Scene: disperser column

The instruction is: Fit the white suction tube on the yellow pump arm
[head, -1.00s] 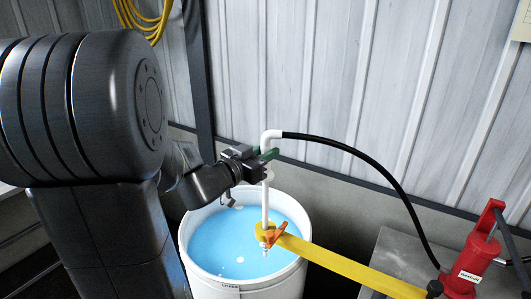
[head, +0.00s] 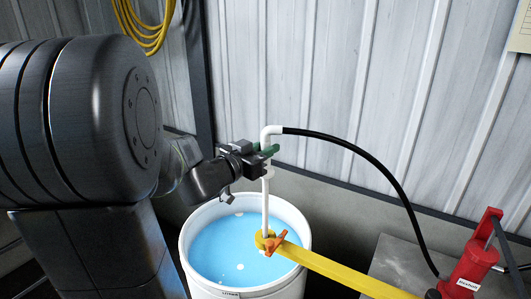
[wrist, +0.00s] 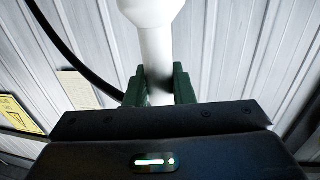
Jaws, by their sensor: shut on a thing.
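The white suction tube (head: 265,205) stands upright over the bucket, its bent top joined to a black hose. My gripper (head: 266,152) is shut on the tube's upper part. The wrist view also shows the white tube (wrist: 153,45) between the green fingers of my gripper (wrist: 159,88). The yellow pump arm (head: 330,267) reaches from the right over the bucket, with an orange lever (head: 275,241) at its end. The tube's lower end meets the arm's yellow end in the picture. I cannot tell whether it is inside, above or behind it.
The white bucket (head: 245,293) of blue liquid stands below the tube. The black hose (head: 375,160) arcs right to a red pump (head: 470,268) on a grey bench (head: 395,258). A corrugated wall (head: 335,80) is close behind.

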